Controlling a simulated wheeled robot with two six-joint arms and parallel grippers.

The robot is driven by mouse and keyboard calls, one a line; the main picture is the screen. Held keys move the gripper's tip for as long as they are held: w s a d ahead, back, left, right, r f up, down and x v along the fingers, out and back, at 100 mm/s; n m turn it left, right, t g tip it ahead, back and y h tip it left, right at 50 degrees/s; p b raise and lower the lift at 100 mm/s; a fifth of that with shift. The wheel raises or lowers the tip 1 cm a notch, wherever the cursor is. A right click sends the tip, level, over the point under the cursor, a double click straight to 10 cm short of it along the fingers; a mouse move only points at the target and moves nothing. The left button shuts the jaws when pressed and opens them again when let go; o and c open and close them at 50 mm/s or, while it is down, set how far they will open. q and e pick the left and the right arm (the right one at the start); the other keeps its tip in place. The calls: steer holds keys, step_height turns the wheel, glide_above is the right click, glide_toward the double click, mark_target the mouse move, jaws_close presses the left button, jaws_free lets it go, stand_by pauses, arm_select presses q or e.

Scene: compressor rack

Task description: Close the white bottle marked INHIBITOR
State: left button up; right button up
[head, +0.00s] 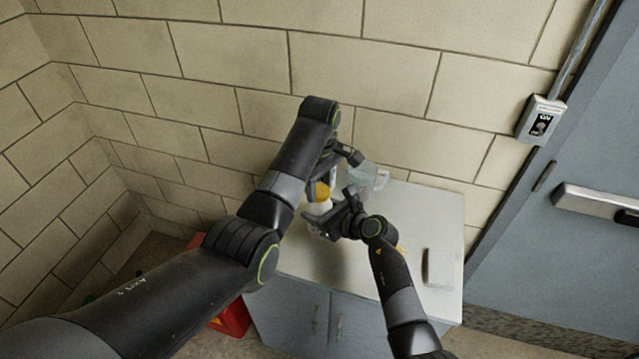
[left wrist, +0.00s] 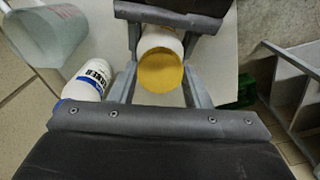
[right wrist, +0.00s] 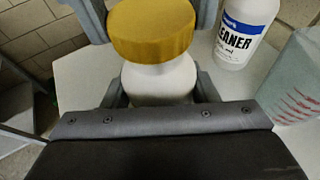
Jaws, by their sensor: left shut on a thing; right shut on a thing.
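The white bottle (head: 318,207) stands on the cabinet top; its white body also shows in the right wrist view (right wrist: 160,82). No INHIBITOR lettering is visible. The yellow cap (right wrist: 152,30) is at the bottle's mouth; whether it is fully seated I cannot tell. It also shows in the left wrist view (left wrist: 161,72). My left gripper (head: 326,180) is shut on the cap from above and behind. My right gripper (head: 328,214) is shut on the bottle's body below the cap. The arms partly hide both in the head view.
A white CLEANER bottle (right wrist: 245,32) with a blue-and-white label stands close by. A clear jug (head: 365,178) with red marks stands at the back. A pale flat object (head: 439,268) lies on the right of the cabinet top (head: 430,215). A brick wall is behind.

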arm_select(q)
steer(key=shift+f, duration=0.4)
